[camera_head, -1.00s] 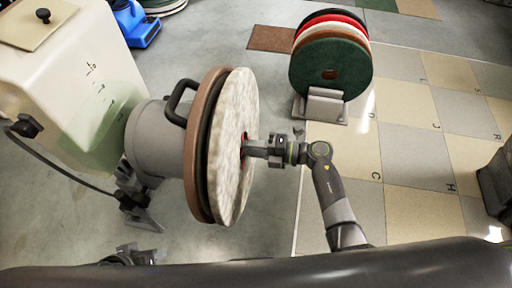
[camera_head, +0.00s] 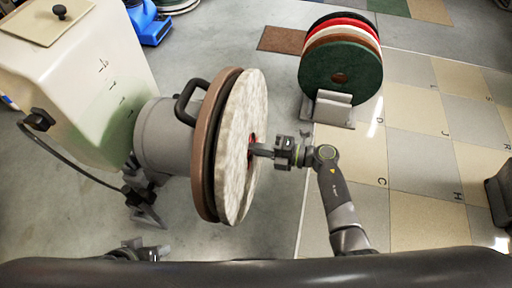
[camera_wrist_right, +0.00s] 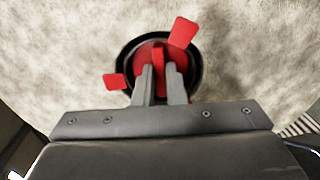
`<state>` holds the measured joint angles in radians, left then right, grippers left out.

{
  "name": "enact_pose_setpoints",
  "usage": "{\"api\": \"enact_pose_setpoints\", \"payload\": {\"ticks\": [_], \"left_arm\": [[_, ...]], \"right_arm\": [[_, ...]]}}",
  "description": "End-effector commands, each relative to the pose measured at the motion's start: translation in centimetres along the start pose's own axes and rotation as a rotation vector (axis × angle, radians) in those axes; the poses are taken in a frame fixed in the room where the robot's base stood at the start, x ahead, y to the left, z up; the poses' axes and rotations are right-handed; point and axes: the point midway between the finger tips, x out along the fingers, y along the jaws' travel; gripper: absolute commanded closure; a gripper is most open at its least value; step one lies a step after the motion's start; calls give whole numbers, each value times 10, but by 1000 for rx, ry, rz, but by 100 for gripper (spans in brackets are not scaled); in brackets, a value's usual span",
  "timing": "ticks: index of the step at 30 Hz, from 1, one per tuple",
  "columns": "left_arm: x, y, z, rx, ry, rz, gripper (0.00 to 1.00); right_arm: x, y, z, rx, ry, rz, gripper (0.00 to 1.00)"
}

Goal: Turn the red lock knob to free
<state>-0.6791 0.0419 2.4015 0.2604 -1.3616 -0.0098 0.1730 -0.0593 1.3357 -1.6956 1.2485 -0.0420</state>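The red lock knob (camera_wrist_right: 158,55) sits in a dark round recess at the centre of the pale fleecy pad (camera_wrist_right: 60,50). It has a raised middle bar and two red tabs, one at upper right and one at lower left. My right gripper (camera_wrist_right: 160,72) has its two fingers close together, with the bar between them; the fingertips hide part of the knob. In the head view the right gripper (camera_head: 256,150) reaches the pad's centre from the right, and only a little red shows there. My left gripper (camera_head: 155,252) is low at left, small and partly hidden.
The pad is on a grey machine head (camera_head: 165,135) with a black handle (camera_head: 187,100), beside a cream tank (camera_head: 75,75). A rack (camera_head: 330,110) of coloured pads stands at the back right. Tiled floor at right is mostly clear.

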Motion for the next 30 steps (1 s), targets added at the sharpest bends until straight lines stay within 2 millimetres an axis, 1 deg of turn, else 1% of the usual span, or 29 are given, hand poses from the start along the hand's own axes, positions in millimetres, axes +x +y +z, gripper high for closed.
{"api": "enact_pose_setpoints", "payload": {"ticks": [1, 2, 7, 9, 11, 18, 21, 24, 30], "left_arm": [[0, 0, 0, 0, 0, 0, 57], [0, 0, 0, 0, 0, 0, 57], [0, 0, 1, 1, 0, -1, 57], [2, -1, 2, 1, -1, -2, 57], [8, -2, 4, 1, -1, -1, 57], [36, -7, 15, 1, 0, -1, 57], [43, -8, 18, 0, 0, 0, 57], [45, -8, 18, 0, 1, 0, 57], [43, -8, 18, 0, 1, 0, 57]], "right_arm": [[0, 0, 0, 0, 0, 0, 96], [0, 0, 0, 0, 0, 0, 100], [0, 0, 0, -1, 0, 0, 100], [0, -2, 0, -26, 0, 0, 100], [0, -4, 0, -83, 0, 1, 100], [1, -5, 0, -441, 0, 2, 100], [0, -4, 0, -546, 0, 2, 100], [0, -1, 0, -595, 0, 1, 100], [0, 0, 0, -603, 0, 0, 100]]}}
